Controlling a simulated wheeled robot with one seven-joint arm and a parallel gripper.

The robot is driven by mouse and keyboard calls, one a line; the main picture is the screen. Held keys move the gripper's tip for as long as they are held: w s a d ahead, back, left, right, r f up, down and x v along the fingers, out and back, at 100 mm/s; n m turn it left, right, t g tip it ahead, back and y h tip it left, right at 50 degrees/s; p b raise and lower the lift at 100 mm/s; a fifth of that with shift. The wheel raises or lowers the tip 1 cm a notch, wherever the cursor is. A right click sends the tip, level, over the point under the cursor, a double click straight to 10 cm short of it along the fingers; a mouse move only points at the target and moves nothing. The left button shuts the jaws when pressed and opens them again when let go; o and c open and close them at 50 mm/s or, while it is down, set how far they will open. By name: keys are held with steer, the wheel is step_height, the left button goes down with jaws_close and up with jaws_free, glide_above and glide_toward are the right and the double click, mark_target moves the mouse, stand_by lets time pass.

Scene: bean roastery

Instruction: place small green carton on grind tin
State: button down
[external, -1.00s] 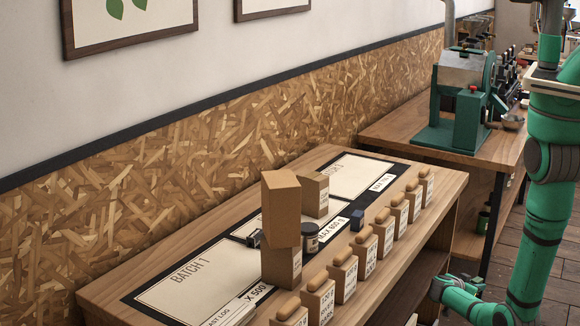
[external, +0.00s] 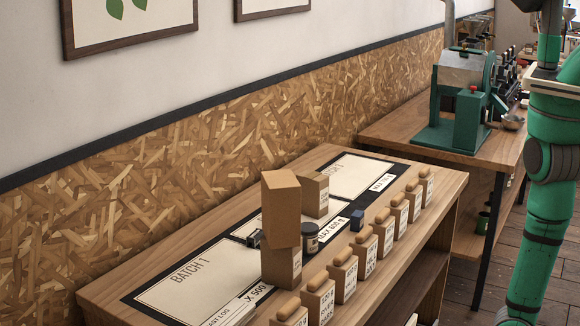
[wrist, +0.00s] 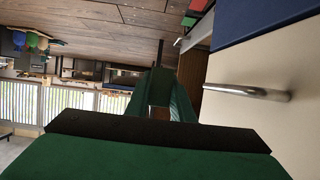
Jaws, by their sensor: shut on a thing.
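In the wrist view my gripper (wrist: 160,92) is shut, its green fingers on either side of a dark green block. This block is probably the small green carton (wrist: 162,84); little of its surface shows between the fingers. In the external view my gripper is out of sight, and only my arm shows at the right edge. A small dark round tin with a black lid (external: 310,238) stands on the shelf top beside the stacked brown boxes; it may be the grind tin, but its label cannot be read. My gripper is apart from it.
Tall stacked brown boxes (external: 281,210) stand left of the tin. A row of labelled bags (external: 343,278) lines the shelf's front edge. A green roaster (external: 466,110) sits on the far bench. In the wrist view a metal handle (wrist: 246,91) projects from a pale panel.

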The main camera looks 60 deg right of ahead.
steer(key=s+a+f+n+t+y, duration=0.1)
steer(key=s+a+f+n+t, duration=0.1)
steer(key=a, duration=1)
steer(key=shift+s+a+n+t, duration=0.35)
steer(key=shift+s+n+t, duration=0.55)
steer(key=shift+s, duration=0.35)
steer(key=shift+a+f, duration=0.1)
